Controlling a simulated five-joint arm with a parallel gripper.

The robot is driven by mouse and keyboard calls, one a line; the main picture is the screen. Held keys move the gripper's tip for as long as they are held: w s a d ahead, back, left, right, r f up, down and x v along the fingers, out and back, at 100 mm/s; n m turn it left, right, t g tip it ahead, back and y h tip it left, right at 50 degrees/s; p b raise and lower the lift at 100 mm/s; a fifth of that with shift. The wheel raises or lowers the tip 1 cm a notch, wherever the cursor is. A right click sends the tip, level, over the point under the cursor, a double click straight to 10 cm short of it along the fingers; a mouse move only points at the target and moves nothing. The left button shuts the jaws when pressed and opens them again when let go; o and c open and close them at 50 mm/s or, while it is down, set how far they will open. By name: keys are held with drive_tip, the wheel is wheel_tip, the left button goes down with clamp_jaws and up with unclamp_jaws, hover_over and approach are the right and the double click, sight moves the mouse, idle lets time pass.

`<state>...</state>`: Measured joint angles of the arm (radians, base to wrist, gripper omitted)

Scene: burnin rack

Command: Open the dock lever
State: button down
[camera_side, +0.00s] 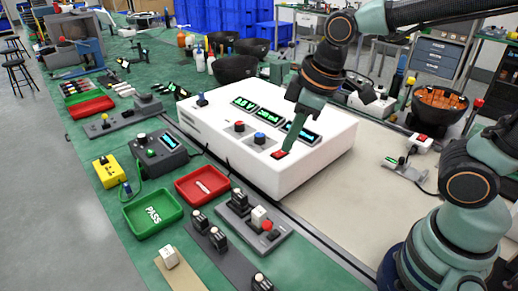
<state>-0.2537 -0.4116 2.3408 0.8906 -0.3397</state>
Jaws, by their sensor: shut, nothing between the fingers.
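My gripper (288,146) is shut and empty. It points down at a red rocker switch (279,155) on the front right of the white bench unit (278,183); whether it touches the switch I cannot tell. A grey dock (273,245) stands on the green bench in front of that unit. It holds a white block (258,214) and has a red knob (267,225) beside it, which may be its lever. My gripper is well behind and above this dock. The lever's exact position is too small to tell.
Left of the dock are a red tray (201,204) with a small item and a green PASS tray (133,221). A dark rail (236,263) with several small modules lies in front. A yellow box (109,171) and a grey meter (158,169) stand farther left. The beige surface (365,205) at right is mostly clear.

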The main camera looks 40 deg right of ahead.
sight(271, 230)
drive_tip(key=a+f+n+g, duration=0.1)
drive_tip(key=a+f+n, duration=0.2)
drive_tip(key=a, duration=0.3)
drive_tip(key=s+a+f+n+g, duration=0.1)
drive_tip(key=a+f+n, duration=0.3)
drive_tip(key=a+n, duration=0.2)
drive_tip(key=shift+s+a+n+g, duration=0.15)
drive_tip(key=shift+a+n+g, duration=0.15)
drive_tip(key=f, duration=1)
drive_tip(key=shift+w+a, duration=0.2)
drive_tip(key=shift+a, duration=0.1)
drive_tip(key=d, duration=0.2)
drive_tip(key=shift+s+d+r, duration=0.1)
drive_tip(key=shift+d+r, duration=0.2)
drive_tip(key=shift+r, duration=0.1)
drive_tip(key=shift+s+d+r, duration=0.15)
drive_tip(key=shift+d, duration=0.45)
